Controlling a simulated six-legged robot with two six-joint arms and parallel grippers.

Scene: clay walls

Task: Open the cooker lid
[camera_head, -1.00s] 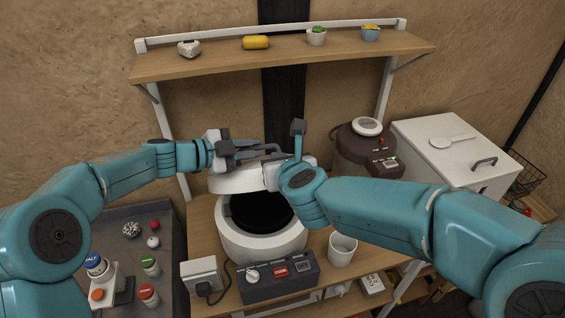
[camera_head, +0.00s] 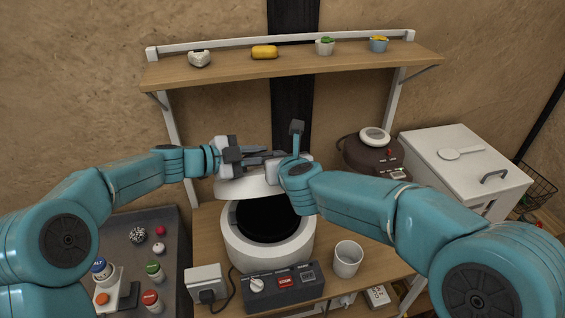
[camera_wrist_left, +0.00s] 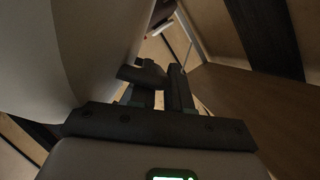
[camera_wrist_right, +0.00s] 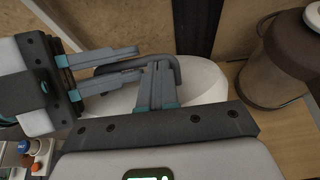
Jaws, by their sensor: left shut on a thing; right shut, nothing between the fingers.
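The white cooker (camera_head: 268,247) stands on the wooden counter with its dark round inside showing. Its white lid (camera_head: 240,188) is raised above the back of the opening and tilted; it also shows in the right wrist view (camera_wrist_right: 200,82). My left gripper (camera_head: 262,160) is shut on the lid's grey handle (camera_wrist_right: 172,66), from the left side. My right gripper (camera_wrist_right: 160,85) is shut with nothing between its fingers, its tips close to the handle; I cannot tell if they touch it. In the left wrist view the left gripper's dark fingers (camera_wrist_left: 160,85) are close together beside the pale lid.
A control box (camera_head: 284,287) sits before the cooker, with a white cup (camera_head: 347,259) at its right. A brown pot (camera_head: 372,158) and a white box (camera_head: 460,165) stand at the right. A shelf (camera_head: 300,65) spans above. A grey tray (camera_head: 180,225) with jars lies left.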

